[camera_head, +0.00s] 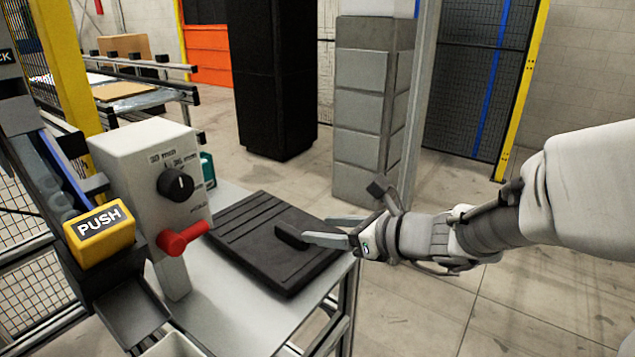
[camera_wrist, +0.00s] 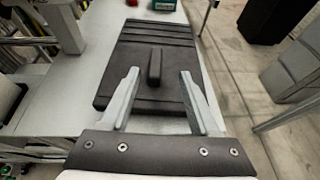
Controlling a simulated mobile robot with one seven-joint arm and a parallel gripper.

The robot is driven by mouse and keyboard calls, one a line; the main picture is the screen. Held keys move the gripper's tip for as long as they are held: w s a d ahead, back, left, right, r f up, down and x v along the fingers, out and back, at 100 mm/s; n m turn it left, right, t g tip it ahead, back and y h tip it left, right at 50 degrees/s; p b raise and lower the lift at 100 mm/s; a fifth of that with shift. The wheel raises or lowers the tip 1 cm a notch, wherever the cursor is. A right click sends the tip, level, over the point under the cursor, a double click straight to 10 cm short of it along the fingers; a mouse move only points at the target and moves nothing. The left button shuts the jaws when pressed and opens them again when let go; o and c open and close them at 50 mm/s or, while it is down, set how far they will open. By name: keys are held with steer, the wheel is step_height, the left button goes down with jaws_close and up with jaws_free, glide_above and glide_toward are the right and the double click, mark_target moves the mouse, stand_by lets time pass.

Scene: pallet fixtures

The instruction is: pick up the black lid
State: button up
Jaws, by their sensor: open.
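The black lid (camera_head: 262,240) is a flat, ribbed slab with a raised bar handle (camera_head: 291,236). It lies flat on the grey table, near the table's right edge. My gripper (camera_head: 314,229) comes in from the right and is open and empty over the lid's right side. In the wrist view, the lid (camera_wrist: 130,87) lies ahead and its handle (camera_wrist: 155,67) stands upright in line with the gap between my two fingertips (camera_wrist: 160,72). I see no contact with the handle.
A white box with a black dial (camera_head: 140,160) and red lever (camera_head: 183,238) stands left of the lid. A yellow PUSH button (camera_head: 98,228) is further left. A teal object (camera_head: 208,170) sits behind. Grey stacked blocks (camera_head: 365,110) stand on the floor beyond.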

mark_target(287, 228)
steer(key=b+x, duration=0.1)
steer(key=x, duration=0.4)
steer(key=shift+w+a+f, duration=0.1)
steer(key=shift+a+f, duration=0.05)
steer(key=shift+a, duration=0.1)
steer(key=b+x, duration=0.1)
steer(key=x, duration=0.4)
steer(key=shift+s+a+f+b, duration=0.2)
steer(key=shift+s+b, duration=0.1)
steer(key=shift+b, duration=0.05)
steer(key=shift+c, duration=0.3)
jaws_close()
steer(key=shift+r, duration=0.15)
